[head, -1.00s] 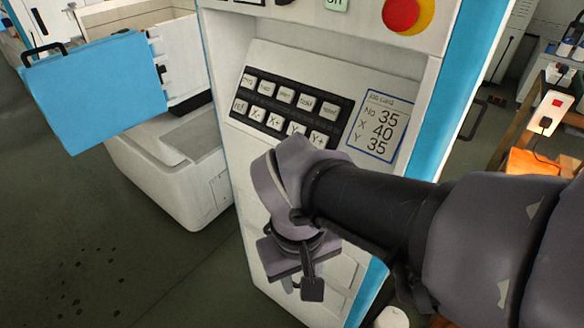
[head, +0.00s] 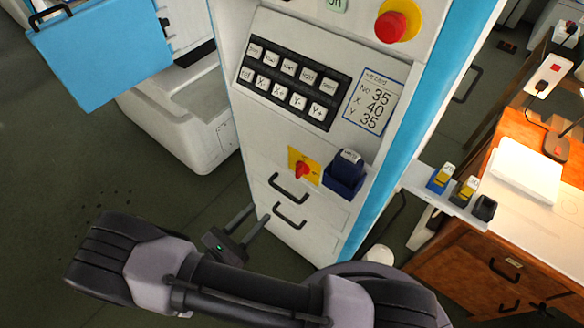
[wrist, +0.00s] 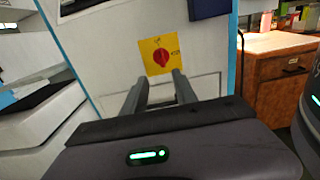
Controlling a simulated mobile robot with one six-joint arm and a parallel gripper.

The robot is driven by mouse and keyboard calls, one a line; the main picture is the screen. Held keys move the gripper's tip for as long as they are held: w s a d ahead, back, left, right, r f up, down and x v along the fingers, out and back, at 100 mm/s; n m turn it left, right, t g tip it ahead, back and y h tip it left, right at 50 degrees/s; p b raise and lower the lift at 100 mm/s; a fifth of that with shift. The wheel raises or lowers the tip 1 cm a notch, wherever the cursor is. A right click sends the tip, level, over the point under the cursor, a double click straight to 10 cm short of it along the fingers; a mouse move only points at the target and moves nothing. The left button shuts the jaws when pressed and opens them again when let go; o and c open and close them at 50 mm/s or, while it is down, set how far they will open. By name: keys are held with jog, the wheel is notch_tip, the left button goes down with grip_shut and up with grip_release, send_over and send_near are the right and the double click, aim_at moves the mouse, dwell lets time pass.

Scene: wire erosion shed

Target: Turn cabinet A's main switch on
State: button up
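The main switch, a red rotary knob (head: 302,170) on a yellow plate (head: 293,155), sits on the cabinet's white front (head: 240,186), above two black drawer handles. In the wrist view the red knob (wrist: 161,57) on its yellow plate (wrist: 151,43) lies straight ahead, just beyond the fingertips. I cannot read the plate's small marks or tell the switch's setting. My gripper (head: 250,214) is open and empty, lower left of the switch and apart from it. In the wrist view its two fingers (wrist: 161,78) point toward the switch with a gap between them.
A dark blue holder (head: 343,177) juts from the panel right of the switch. Above are a keypad (head: 290,82), a job card (head: 371,100) and a red emergency button (head: 391,27). A small shelf (head: 455,205) and wooden desk (head: 480,257) stand right.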

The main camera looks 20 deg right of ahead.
aim_at(296, 174)
jog(key=b+x, duration=0.2)
jog(key=x, duration=1.4)
jog(key=shift+f, duration=0.1)
grip_shut()
